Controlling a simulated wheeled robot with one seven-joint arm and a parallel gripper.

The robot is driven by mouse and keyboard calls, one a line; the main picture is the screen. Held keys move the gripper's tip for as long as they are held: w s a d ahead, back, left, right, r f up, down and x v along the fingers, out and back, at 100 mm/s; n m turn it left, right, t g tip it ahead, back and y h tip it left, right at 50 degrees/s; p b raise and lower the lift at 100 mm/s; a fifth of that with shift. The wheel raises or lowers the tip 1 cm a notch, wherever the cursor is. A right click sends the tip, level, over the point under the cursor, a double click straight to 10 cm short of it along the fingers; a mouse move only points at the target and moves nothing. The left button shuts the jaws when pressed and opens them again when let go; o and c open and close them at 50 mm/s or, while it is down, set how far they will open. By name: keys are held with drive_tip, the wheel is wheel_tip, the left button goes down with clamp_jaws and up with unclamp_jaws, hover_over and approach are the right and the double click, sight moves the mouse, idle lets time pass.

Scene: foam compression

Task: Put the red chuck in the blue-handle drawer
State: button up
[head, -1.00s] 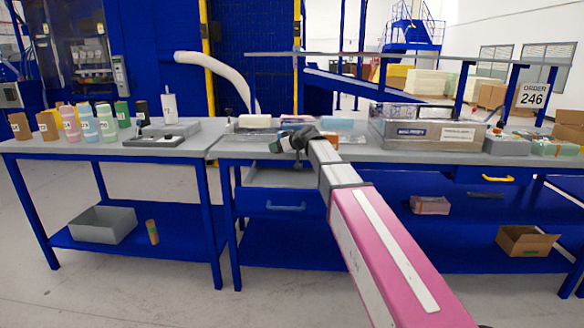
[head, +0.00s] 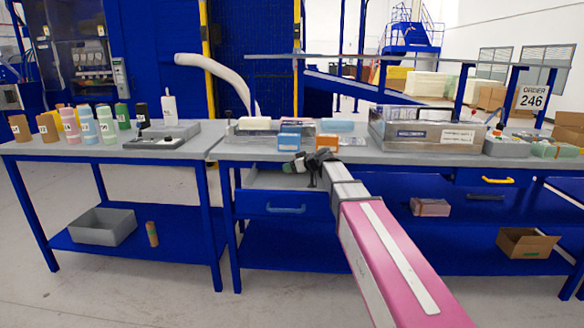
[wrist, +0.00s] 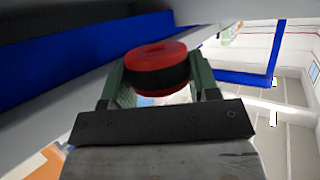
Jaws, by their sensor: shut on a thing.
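The red chuck (wrist: 156,54), a red ring-shaped piece with a black band, is held between the two green fingers of my gripper (wrist: 158,80) in the wrist view. In the head view my gripper (head: 297,164) is in front of the bench's edge, over the open blue-handle drawer (head: 262,204). The drawer is pulled out, and part of its grey inside shows behind its blue front. Its light blue handle (head: 285,210) faces me. I cannot make out the chuck in the head view.
The bench top (head: 222,148) above the drawer carries orange and blue boxes (head: 289,141) and a large metal case (head: 425,133). A yellow-handle drawer (head: 470,177) is at the right. Several bottles (head: 88,128) stand on the left table.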

drive_tip(key=shift+f, duration=0.4)
drive_tip(key=shift+f, duration=0.2)
drive_tip(key=o, duration=0.9)
drive_tip(key=shift+o, duration=0.2)
drive_tip(key=shift+r, duration=0.5)
drive_tip(key=v, duration=0.7)
drive_tip(key=shift+d+r, duration=0.2)
drive_tip(key=shift+r, duration=0.05)
